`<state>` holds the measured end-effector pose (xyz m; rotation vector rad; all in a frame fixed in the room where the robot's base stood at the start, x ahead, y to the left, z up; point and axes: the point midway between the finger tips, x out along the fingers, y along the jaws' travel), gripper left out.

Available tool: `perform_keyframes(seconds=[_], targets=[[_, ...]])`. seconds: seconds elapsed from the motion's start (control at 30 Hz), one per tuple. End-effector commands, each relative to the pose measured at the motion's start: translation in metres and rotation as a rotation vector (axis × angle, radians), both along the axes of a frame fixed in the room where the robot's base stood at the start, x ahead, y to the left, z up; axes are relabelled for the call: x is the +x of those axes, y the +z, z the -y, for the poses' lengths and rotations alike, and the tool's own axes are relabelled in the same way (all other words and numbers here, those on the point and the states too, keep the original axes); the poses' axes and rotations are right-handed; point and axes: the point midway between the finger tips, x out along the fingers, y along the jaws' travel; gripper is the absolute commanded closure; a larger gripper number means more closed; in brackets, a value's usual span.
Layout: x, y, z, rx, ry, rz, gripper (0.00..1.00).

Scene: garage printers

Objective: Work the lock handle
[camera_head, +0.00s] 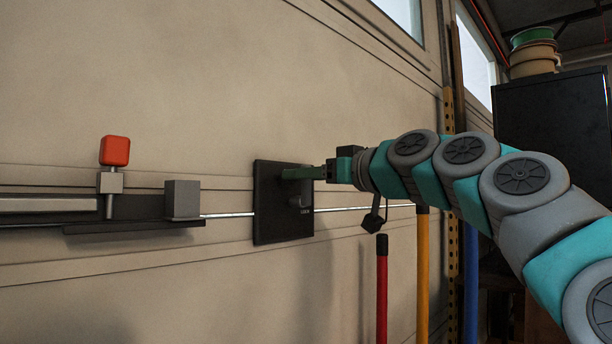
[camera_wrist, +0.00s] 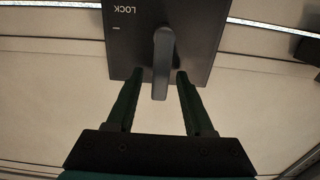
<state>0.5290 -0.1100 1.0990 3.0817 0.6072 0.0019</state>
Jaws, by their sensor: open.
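The lock handle (camera_wrist: 161,62) is a grey lever on a dark square plate (camera_wrist: 205,30) marked LOCK, which shows upside down in the wrist view. The lever's free end lies between the two fingertips of my gripper (camera_wrist: 160,78), with a gap on each side. My gripper is open. In the head view the plate (camera_head: 268,222) is fixed to the beige door, and my gripper (camera_head: 290,173) reaches it from the right.
A thin metal rod (camera_head: 228,215) runs along the door through the plate. To the left is a bolt with a red knob (camera_head: 115,151) and a grey block (camera_head: 182,199). Red (camera_head: 382,290) and yellow (camera_head: 422,275) poles stand below my arm. A black cabinet (camera_head: 550,125) is at right.

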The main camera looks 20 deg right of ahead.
Motion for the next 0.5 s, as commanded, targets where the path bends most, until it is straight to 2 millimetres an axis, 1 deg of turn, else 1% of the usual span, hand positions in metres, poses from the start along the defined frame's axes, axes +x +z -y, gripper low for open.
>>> perform_keyframes(seconds=[0.1,0.13,0.5], targets=[[-0.0003,-0.0001,0.0001,0.000,0.000,0.000,0.47],[-0.0003,-0.0001,0.0001,0.000,0.000,0.000,0.50],[-0.0003,-0.0004,0.0001,0.000,0.000,-0.001,0.91]])
